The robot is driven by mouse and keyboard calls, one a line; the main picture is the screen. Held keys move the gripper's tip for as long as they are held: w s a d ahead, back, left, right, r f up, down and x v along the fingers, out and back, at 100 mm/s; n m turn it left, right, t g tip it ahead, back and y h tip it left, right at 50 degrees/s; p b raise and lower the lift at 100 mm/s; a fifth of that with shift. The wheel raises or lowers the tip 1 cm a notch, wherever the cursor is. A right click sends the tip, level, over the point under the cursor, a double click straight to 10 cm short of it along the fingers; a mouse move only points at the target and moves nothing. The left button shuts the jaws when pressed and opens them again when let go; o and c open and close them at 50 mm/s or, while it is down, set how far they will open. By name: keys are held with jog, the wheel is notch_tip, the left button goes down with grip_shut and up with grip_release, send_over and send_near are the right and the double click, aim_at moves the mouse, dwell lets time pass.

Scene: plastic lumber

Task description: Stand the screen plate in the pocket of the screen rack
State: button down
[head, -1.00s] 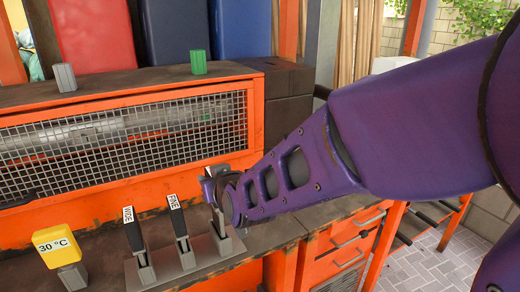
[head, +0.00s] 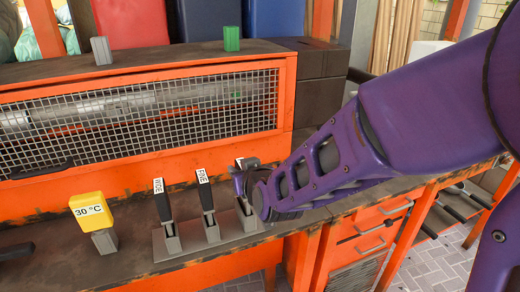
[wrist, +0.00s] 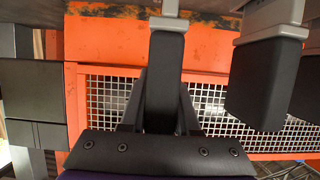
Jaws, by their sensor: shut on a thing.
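The screen rack (head: 207,240) is a grey base on the bench ledge, with upright holders in a row. Black plates labelled WIDE (head: 162,206) and FINE (head: 205,196) stand in its left and middle holders. My gripper (head: 243,178) is at the right holder, shut on the screen plate. That plate is mostly hidden by my gripper in the head view. In the wrist view the screen plate (wrist: 165,75) is black with a grey collar, between my fingers. Its lower end is at the holder; how deep it sits I cannot tell. Another black plate (wrist: 265,85) stands beside it, apart.
A yellow 30 °C tag (head: 91,210) on a grey block stands left of the rack. Behind is an orange cabinet with a wire mesh front (head: 140,120). A grey block (head: 101,50) and a green block (head: 232,38) stand on its top.

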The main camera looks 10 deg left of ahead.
jog(key=c, duration=0.6)
grip_release()
jog(key=shift+o, duration=0.2)
jog(key=shift+f, duration=0.1)
